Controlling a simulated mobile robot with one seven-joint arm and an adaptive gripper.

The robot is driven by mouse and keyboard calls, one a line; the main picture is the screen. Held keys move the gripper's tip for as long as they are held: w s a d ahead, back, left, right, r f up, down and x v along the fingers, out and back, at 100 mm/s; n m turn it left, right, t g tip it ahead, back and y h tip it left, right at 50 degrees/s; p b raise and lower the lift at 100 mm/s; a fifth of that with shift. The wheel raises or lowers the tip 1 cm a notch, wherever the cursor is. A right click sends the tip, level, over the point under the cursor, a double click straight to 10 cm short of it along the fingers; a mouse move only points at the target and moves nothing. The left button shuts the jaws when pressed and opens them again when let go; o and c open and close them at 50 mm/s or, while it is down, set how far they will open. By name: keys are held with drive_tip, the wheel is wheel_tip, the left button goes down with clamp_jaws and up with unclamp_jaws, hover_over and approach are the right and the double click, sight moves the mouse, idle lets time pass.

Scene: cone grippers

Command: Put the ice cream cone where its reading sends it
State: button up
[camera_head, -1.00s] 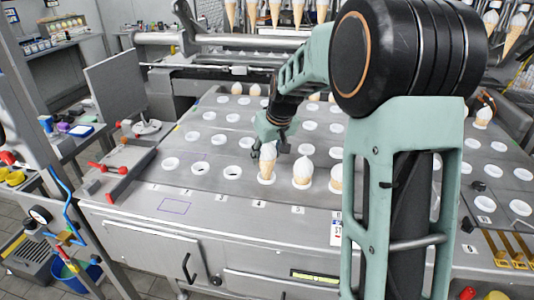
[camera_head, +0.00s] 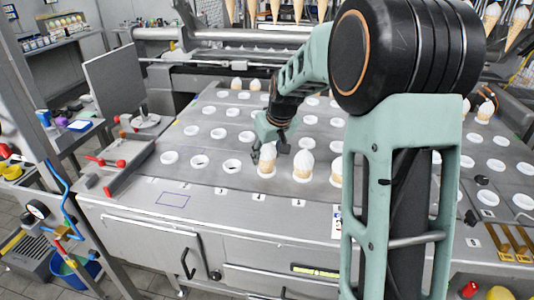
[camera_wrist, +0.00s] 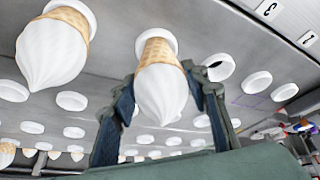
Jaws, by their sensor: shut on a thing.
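The ice cream cone (camera_head: 267,157), white on a tan wafer, stands upright in a white ring at the front row of the steel worktop. In the wrist view the same cone (camera_wrist: 160,85) sits between my two fingers, with its wafer end still at its ring (camera_wrist: 156,37). My gripper (camera_head: 267,152) is shut on it; the fingers also show in the wrist view (camera_wrist: 163,88). Another cone (camera_head: 303,162) stands just to the right, and a third (camera_head: 336,170) is partly behind my arm. A lit green display (camera_head: 316,271) is on the front panel; its text is too small to read.
Many white rings cover the worktop (camera_head: 130,185); two front ones (camera_head: 200,162) (camera_head: 232,166) are empty with dark holes. Numbered tags lie along the front edge. A red-handled lever (camera_head: 106,162) is at left. Cones (camera_head: 246,84) stand at the back, and others hang above.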

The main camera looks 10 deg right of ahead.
drive_tip(key=shift+f+b, duration=0.45)
drive_tip(key=shift+f, duration=0.25)
drive_tip(key=o, duration=0.9)
drive_tip(key=shift+o, duration=0.2)
drive_tip(key=v, duration=1.2)
